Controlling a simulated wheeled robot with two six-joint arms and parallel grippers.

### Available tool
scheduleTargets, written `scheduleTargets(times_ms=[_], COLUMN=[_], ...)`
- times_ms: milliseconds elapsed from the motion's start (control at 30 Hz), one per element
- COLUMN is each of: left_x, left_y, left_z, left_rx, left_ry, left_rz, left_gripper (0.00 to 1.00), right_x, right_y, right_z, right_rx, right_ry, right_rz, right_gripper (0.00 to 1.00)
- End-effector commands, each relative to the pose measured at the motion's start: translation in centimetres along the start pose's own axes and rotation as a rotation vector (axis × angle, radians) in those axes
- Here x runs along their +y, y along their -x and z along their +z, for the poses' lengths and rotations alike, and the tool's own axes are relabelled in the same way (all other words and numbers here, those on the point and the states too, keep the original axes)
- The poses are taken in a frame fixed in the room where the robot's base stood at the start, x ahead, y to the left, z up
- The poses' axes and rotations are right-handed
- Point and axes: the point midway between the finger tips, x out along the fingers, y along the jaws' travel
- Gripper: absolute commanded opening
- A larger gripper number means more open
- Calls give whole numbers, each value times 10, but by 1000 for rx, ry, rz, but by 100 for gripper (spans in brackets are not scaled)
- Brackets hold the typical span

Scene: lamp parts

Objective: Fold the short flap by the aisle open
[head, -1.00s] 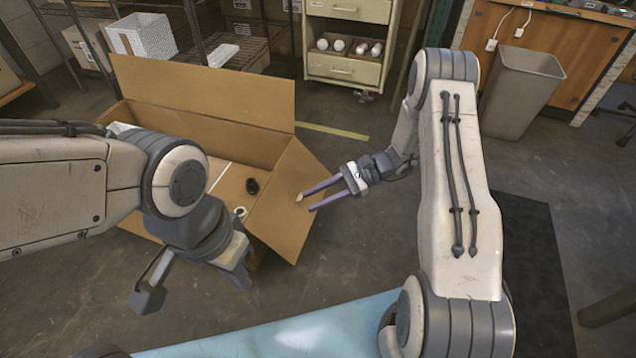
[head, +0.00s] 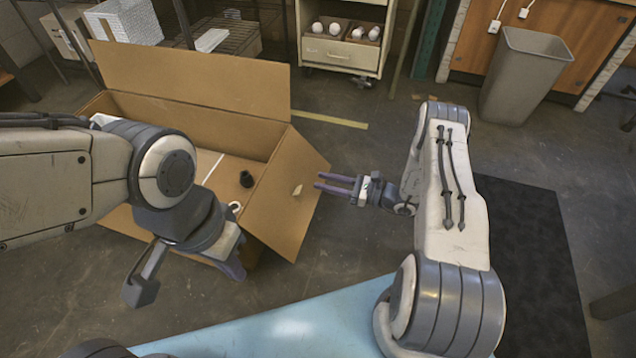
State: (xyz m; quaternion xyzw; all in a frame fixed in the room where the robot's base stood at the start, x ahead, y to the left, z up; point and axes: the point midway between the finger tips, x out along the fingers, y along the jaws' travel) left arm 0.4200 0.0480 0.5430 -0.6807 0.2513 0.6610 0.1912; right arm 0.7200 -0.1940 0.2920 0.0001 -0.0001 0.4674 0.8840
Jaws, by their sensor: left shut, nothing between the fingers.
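The open cardboard box (head: 150,108) stands on the floor at left. Its short flap (head: 277,212) on the right side slants outward and down from the box's rim. A small pale mark (head: 298,190) shows on it. The long back flap (head: 190,82) stands up. My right gripper (head: 316,181) is just right of the short flap, fingers pointing left with a narrow gap between them. Its tips are close to the flap's outer edge; I cannot tell if they touch. My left gripper (head: 234,268) is shut and empty, low in front of the box. My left arm hides the box's front left.
A drawer cart (head: 338,55) stands behind, a grey bin (head: 522,80) at back right. Floor right of the flap is clear up to a dark mat (head: 530,240).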

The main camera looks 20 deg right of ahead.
Motion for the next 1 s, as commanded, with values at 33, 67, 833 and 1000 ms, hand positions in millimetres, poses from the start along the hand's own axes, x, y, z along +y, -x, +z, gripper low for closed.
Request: scheduleTargets(times_ms=[33,67,833,1000], left_x=[0,0,0,0], left_y=[-5,-6,-8,-8], left_z=[0,0,0,0], left_rx=[0,0,0,0], left_ry=[0,0,0,0], left_rz=[0,0,0,0], left_gripper=[0,0,0,0], right_x=[1,1,1,1], right_y=[-8,-11,-24,-24], right_z=[-2,-2,0,0], right_rx=[0,0,0,0], right_ry=[0,1,0,0], right_rz=[4,4,4,4], right_gripper=[36,36,0,0])
